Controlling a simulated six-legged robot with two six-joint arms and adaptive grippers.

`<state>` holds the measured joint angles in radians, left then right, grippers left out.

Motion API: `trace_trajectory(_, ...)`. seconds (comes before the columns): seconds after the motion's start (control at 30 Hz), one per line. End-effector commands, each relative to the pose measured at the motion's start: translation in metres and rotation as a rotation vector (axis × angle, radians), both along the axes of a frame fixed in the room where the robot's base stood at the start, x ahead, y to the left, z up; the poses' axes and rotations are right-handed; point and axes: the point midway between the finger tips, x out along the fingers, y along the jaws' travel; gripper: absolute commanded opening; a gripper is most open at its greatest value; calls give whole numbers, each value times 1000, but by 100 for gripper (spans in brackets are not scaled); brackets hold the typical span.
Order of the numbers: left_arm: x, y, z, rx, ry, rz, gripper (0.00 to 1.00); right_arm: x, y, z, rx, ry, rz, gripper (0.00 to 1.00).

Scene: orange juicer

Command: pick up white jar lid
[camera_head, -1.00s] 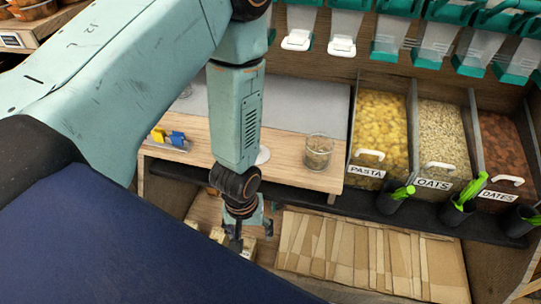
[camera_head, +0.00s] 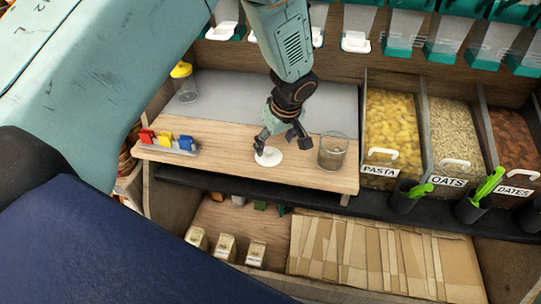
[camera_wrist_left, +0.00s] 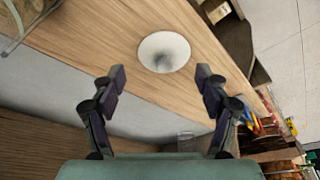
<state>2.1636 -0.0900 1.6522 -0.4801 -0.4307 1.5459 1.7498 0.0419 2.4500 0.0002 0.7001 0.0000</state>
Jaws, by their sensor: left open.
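The white jar lid (camera_head: 268,157) lies flat on the wooden counter (camera_head: 220,165), left of a clear glass jar (camera_head: 333,152). My left gripper (camera_head: 279,138) is open and empty, just above and behind the lid in the head view. In the left wrist view the lid (camera_wrist_left: 164,52) is a white disc with a grey shaded middle, lying ahead of the two spread fingertips (camera_wrist_left: 160,74) and between their lines. The fingers do not touch it there. My right gripper is not in view.
A small rack with red, yellow and blue pieces (camera_head: 168,142) stands on the counter's left. A yellow-topped jar (camera_head: 184,82) is at the back left. Bins of pasta (camera_head: 390,120), oats and dates stand at the right. Flat brown paper bags (camera_head: 375,255) lie below.

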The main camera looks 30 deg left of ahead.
Motion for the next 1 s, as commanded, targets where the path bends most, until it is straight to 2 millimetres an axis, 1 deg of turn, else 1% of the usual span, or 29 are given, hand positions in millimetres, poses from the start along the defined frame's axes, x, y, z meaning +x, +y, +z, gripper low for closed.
trace_trajectory(0.03,0,3,-12,-3,3,3,74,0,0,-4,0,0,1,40)
trace_trajectory(0.1,1,5,-22,-2,4,2,74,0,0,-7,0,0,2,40)
trace_trajectory(0.2,2,9,-31,-2,3,2,74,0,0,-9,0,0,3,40)
trace_trajectory(0.3,3,10,-35,-1,2,1,74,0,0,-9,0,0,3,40)
trace_trajectory(0.53,3,12,-35,-1,2,1,73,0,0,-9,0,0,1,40)
trace_trajectory(1.0,2,12,-35,-1,2,1,33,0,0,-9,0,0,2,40)
